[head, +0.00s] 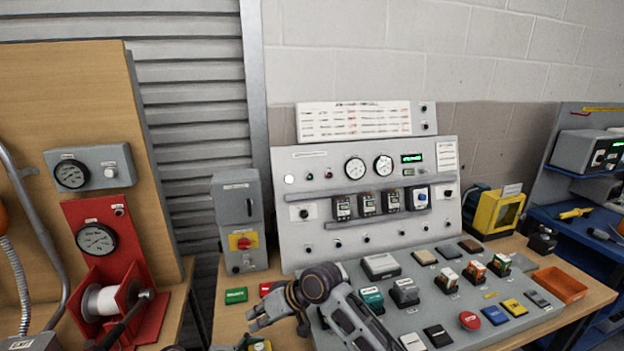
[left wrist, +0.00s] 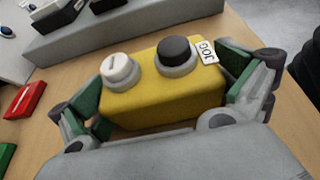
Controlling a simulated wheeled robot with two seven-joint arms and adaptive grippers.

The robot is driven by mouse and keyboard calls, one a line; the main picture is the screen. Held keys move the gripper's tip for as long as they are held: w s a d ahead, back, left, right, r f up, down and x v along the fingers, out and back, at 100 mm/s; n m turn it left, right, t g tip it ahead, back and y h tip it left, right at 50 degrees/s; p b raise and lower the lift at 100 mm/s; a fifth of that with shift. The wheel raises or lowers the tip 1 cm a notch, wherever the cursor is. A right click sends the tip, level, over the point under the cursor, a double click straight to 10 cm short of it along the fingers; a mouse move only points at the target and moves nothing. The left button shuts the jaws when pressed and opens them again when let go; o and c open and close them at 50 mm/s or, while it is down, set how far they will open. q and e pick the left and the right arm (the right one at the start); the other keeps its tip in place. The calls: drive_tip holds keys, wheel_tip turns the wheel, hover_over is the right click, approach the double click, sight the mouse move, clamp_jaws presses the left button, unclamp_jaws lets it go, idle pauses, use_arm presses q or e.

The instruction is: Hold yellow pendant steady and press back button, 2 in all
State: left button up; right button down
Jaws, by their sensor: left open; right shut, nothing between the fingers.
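The yellow pendant (left wrist: 160,95) stands on the wooden bench in the left wrist view, with a white button (left wrist: 117,69) on its left, a black button (left wrist: 175,52) on its right and a JOG label. Only a bit of the pendant (head: 262,346) shows at the bottom edge of the head view. My left gripper (left wrist: 163,88) is open, its green-padded fingers on either side of the pendant; firm contact cannot be told. My right gripper (head: 256,322) is shut and empty, a little above and beyond the pendant. The right arm covers part of the sloped panel.
A grey control console (head: 368,210) with gauges stands behind, its sloped panel (head: 455,300) carrying several coloured blocks. A green block (head: 236,296) and a red block (left wrist: 25,99) lie on the bench near the pendant. A red reel stand (head: 128,318) is at the left.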

use_arm(q)
drive_tip(key=shift+a, duration=0.1)
drive_tip(key=shift+v, duration=3.65)
drive_tip(key=shift+s, duration=0.1)
